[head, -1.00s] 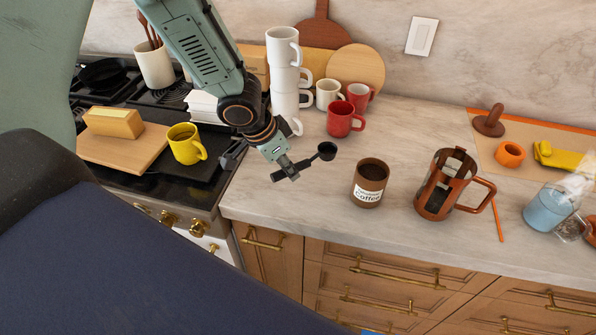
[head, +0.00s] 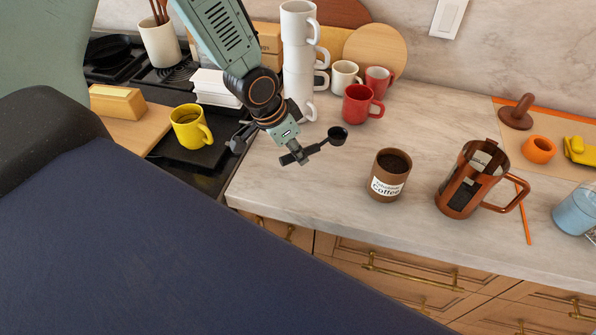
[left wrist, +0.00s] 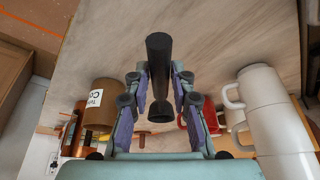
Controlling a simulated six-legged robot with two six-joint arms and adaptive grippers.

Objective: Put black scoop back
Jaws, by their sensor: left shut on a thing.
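The black scoop (head: 337,135) is in my left gripper (head: 301,154), which is shut on its handle above the counter. In the head view its bowl points right, toward the coffee canister. In the left wrist view the scoop (left wrist: 158,60) stands between the two fingers of the left gripper (left wrist: 160,95). The brown coffee canister (head: 388,184) stands open on the counter, right of the scoop and apart from it, with dark grounds inside. It also shows in the left wrist view (left wrist: 101,105). My right gripper is not in view.
A brown French press (head: 462,190) stands right of the canister. Stacked white mugs (head: 298,75) and a red mug (head: 360,105) stand behind the scoop. A yellow mug (head: 188,130) is at left by the stove. Counter between scoop and canister is clear.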

